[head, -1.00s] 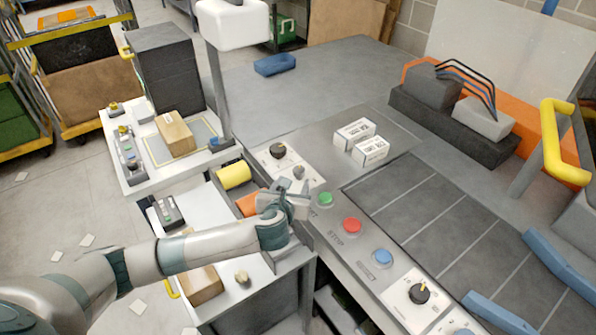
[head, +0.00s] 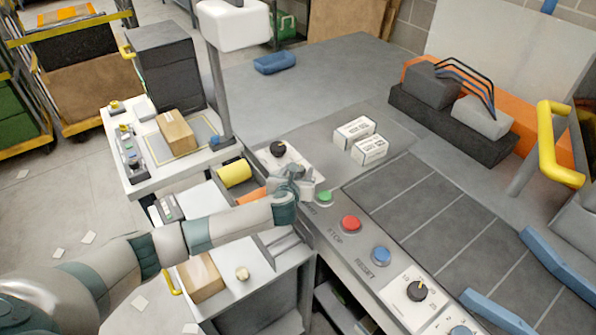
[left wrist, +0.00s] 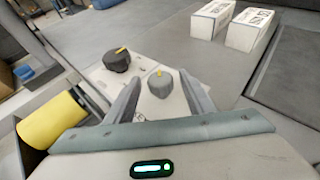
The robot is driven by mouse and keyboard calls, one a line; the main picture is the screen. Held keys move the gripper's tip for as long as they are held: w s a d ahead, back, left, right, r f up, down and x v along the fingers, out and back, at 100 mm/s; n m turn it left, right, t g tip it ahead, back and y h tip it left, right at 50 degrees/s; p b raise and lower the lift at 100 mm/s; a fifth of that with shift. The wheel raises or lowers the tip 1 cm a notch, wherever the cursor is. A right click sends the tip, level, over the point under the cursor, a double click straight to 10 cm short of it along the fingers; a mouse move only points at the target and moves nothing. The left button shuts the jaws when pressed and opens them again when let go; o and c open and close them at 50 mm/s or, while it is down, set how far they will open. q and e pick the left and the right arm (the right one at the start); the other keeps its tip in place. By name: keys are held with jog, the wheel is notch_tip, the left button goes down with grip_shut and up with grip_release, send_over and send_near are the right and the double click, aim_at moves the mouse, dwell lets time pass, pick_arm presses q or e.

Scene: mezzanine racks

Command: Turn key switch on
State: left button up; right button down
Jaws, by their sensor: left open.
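A small grey knob with a yellow mark on top (left wrist: 158,86), which looks like the key switch, stands on a light panel plate. My left gripper (left wrist: 160,76) is open, and in the left wrist view its two fingers show on either side of this knob. I cannot tell whether they touch it. In the head view my left gripper (head: 302,184) hides the grey knob. A dark knob with a yellow pointer (head: 278,149) is on the same plate, just beyond; it also shows in the left wrist view (left wrist: 117,61). My right gripper is not in view.
Green (head: 324,197), red (head: 350,223) and blue (head: 380,255) buttons line the panel near my gripper. Another dark knob (head: 417,291) is lower right. A yellow cylinder (head: 234,174) lies left of the plate. Two white boxes (head: 354,132) stand beyond it.

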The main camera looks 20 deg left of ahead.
pick_arm(q)
jog(key=c, duration=1.1)
jog(key=shift+o, duration=0.2)
